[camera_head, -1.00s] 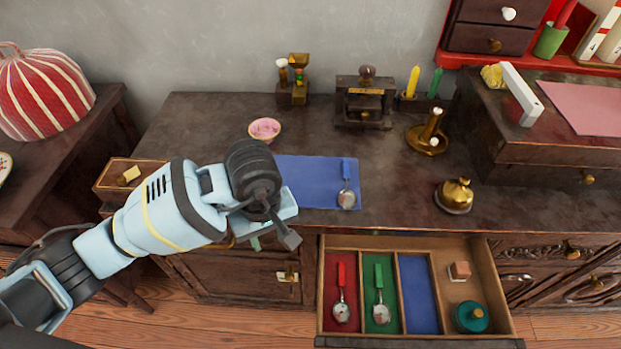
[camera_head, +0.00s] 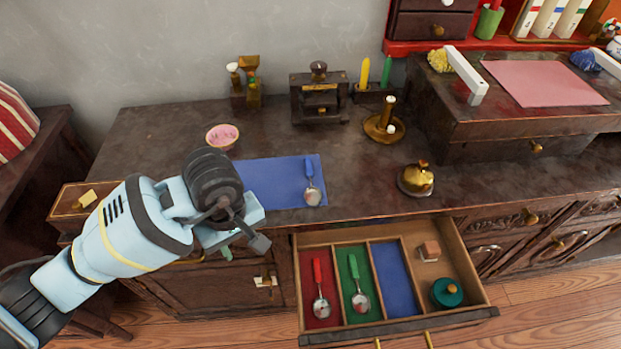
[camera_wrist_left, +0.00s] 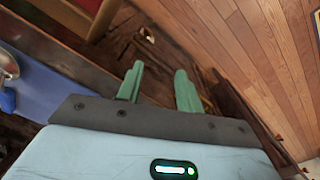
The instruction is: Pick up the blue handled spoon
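The blue handled spoon (camera_head: 311,186) lies on a blue mat (camera_head: 262,184) near the front of the dark desk top, handle pointing to the back. In the left wrist view, part of the spoon (camera_wrist_left: 6,72) shows at the left edge on the blue mat (camera_wrist_left: 45,95). My left gripper (camera_head: 243,246) is left of the spoon, in front of the desk's front edge, apart from it. In the left wrist view its two green fingers (camera_wrist_left: 160,90) are spread with nothing between them. My right gripper is not in view.
An open drawer (camera_head: 467,262) below the desk top holds a red handled spoon (camera_head: 319,289), a green handled spoon (camera_head: 357,284), an empty blue compartment (camera_head: 394,279) and a teal jar (camera_head: 446,292). A pink bowl (camera_head: 221,137) and a brass bell (camera_head: 416,179) stand on the desk.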

